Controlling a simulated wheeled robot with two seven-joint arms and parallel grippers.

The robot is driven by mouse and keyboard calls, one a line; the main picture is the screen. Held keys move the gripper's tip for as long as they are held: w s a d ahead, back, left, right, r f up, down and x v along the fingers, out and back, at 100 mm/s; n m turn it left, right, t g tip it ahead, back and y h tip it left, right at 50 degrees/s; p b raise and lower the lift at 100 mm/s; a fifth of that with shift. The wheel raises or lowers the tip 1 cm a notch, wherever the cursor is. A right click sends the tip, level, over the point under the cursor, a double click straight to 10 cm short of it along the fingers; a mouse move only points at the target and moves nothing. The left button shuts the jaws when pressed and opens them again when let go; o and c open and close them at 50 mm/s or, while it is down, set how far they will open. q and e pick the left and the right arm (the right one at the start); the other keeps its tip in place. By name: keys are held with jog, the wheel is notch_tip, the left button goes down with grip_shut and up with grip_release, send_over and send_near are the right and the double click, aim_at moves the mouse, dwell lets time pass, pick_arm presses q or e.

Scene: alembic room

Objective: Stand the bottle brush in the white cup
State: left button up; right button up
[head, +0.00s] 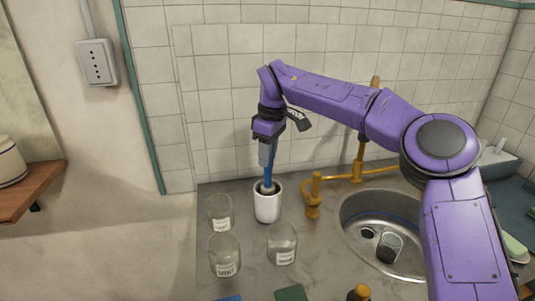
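The white cup (268,207) stands upright on the grey counter, left of the sink. The bottle brush (270,167) has a blue handle and is upright above the cup, with its lower end inside the cup's mouth. The cup wall hides the rest of that end, so I cannot tell whether it touches the bottom. My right gripper (267,150) points down over the cup, and its grey fingers are closed around the upper part of the blue handle. My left gripper is out of view.
Three clear glass jars with labels stand close to the cup: one at left (220,212), one front left (225,255), one in front (282,243). A brass tap (314,195) is right of the cup, beside the round sink (350,211). A tiled wall is behind.

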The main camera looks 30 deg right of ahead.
jog(key=o, duration=0.4)
jog(key=shift+o, duration=0.2)
jog(key=r, duration=0.7)
jog(key=r+p, duration=0.1)
jog(key=r, duration=0.2)
jog(key=shift+s+d+r, duration=0.25)
jog(key=shift+s+d, duration=0.05)
jog(key=shift+s, duration=0.1)
